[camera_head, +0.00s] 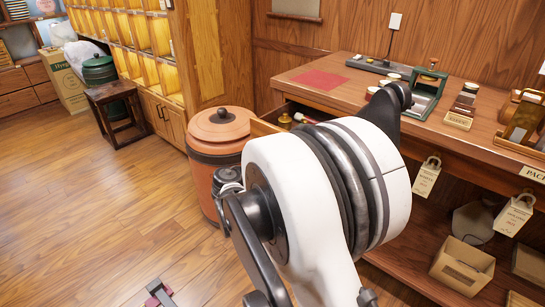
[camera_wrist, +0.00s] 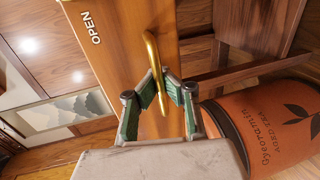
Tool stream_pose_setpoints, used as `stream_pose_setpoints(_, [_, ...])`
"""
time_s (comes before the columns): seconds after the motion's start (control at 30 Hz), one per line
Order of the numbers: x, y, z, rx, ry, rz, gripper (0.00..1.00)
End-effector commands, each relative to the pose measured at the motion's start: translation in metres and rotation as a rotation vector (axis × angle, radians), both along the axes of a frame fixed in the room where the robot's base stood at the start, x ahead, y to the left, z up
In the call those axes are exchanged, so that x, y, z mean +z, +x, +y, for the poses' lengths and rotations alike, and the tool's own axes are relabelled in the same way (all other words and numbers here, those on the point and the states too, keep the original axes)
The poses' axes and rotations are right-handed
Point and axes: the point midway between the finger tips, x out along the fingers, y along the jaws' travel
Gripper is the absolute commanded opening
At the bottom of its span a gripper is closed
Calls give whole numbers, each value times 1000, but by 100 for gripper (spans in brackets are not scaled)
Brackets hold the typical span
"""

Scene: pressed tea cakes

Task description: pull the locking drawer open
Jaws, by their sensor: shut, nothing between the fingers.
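The drawer (camera_head: 262,127) stands partly out from the left end of the wooden table, with a small brass item and other things showing inside. Its wooden front (camera_wrist: 115,62) fills the upper left of the wrist view and carries the word OPEN. A curved brass handle (camera_wrist: 151,46) stands out from that front. My gripper (camera_wrist: 166,87) is shut, with its fingertips at the lower part of the handle. They overlap it in the picture; I cannot tell whether they touch it. In the head view my arm hides the gripper, the handle and most of the drawer front.
An orange lidded tea canister (camera_head: 218,135) stands on the floor close to the drawer; it also shows right of the gripper in the wrist view (camera_wrist: 285,125). The wooden table (camera_head: 345,100) holds a red mat and several small items. Open floor (camera_head: 90,200) lies to the left.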

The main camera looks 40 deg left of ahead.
Motion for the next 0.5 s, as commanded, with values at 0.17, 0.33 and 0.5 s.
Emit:
stream_pose_setpoints(0.17, [0, 1, -5, -8, 0, 0, 0])
stream_pose_setpoints(0.33, [0, 1, -5, -8, 0, 0, 0])
stream_pose_setpoints(0.5, [0, 1, -5, -8, 0, 0, 4])
